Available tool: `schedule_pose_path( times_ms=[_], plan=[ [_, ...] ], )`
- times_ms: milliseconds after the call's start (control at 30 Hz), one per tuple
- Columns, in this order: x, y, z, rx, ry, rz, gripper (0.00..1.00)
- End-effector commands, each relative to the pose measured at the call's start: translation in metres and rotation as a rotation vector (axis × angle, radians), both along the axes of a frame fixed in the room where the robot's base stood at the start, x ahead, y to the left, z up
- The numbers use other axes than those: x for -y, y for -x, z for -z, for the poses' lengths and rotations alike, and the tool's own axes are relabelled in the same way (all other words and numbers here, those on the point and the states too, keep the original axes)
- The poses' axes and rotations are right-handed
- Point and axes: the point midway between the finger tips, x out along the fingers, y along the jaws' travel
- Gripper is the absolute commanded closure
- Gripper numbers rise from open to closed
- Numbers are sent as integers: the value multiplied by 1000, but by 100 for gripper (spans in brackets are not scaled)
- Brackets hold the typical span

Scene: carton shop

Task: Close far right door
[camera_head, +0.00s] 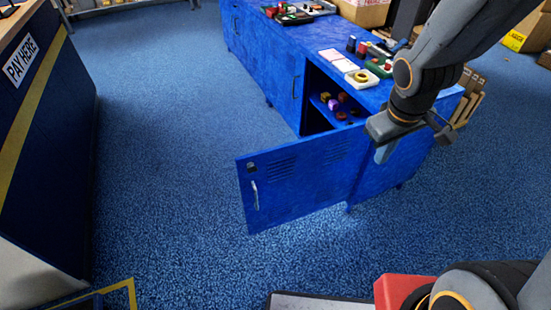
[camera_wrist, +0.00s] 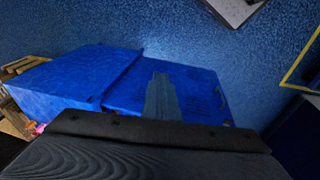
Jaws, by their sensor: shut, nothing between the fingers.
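The blue cabinet door (camera_head: 291,186) stands wide open in the head view, swung out from the near right end of the long blue cabinet (camera_head: 412,166). It has a silver handle (camera_head: 255,195) and vent slots. Behind it the compartment (camera_head: 322,100) is open, with several small colored items on a shelf. My gripper (camera_head: 384,154) is shut and empty, in front of the cabinet's near end by the door's hinge side. In the wrist view my gripper (camera_wrist: 161,95) shows in front of the open door (camera_wrist: 195,92); contact cannot be told.
Small items and trays (camera_head: 378,68) lie on the cabinet top. A dark counter with a PAY HERE sign (camera_head: 20,62) stands at left. Cardboard boxes (camera_head: 522,35) are at the back right. The blue carpet (camera_head: 165,160) between counter and door is clear.

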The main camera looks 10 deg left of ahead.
Motion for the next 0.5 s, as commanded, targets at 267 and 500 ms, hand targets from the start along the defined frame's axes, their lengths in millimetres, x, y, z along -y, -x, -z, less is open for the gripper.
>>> schedule_pose_path(
  times_ms=[267, 500],
  plan=[
    [-125, -72, 68, 264, -28, -935, 100],
    [-206, -46, 92, 383, -169, -1373, 100]
  ],
)
